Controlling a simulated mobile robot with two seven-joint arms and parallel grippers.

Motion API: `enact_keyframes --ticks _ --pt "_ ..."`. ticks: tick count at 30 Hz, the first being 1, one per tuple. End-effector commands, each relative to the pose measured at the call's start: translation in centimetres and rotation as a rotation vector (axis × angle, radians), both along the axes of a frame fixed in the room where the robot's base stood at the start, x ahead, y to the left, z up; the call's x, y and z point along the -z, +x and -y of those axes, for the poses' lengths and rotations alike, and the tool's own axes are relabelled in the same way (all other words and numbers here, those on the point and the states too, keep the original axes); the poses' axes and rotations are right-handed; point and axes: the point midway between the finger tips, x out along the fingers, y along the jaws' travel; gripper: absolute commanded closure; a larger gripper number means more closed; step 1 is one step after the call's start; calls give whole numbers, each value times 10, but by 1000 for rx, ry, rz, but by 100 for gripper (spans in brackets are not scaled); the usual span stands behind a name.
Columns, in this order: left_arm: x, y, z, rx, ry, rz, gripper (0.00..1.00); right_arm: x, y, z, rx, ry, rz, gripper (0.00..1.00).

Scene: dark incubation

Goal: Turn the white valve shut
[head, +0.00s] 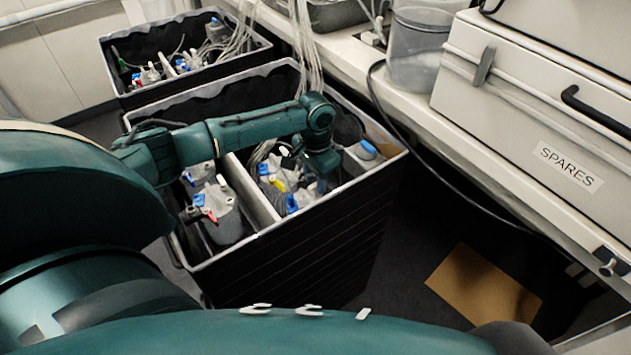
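My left arm reaches in from the left over the nearer black crate (330,240). My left gripper (321,184) points down into the crate's right-hand compartment, beside the fittings there. Its fingertips are small and partly lost among the fittings, so I cannot tell whether they are open or touching anything. A small white piece (285,152) shows just left of the gripper; I cannot tell for sure that it is the white valve's handle. Blue (291,203) and yellow (279,186) handles sit close by. My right gripper is not in view.
A pale divider (252,192) splits the crate; grey fittings with blue and red handles (210,215) fill the left part. Clear tubes (305,50) rise behind. A second crate (125,100) stands farther back. A counter with a SPARES case (500,95) flanks the right.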

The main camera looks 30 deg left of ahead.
Motion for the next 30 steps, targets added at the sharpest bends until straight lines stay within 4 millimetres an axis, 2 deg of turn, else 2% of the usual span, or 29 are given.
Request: enact_keyframes --ticks 4,12,25,30 --pt "8 0 0 2 0 1 65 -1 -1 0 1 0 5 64" --pt "9 0 0 2 0 0 65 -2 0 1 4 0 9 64" --pt "9 0 0 1 0 1 100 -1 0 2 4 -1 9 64" --pt "9 0 0 2 0 1 100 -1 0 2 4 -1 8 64"
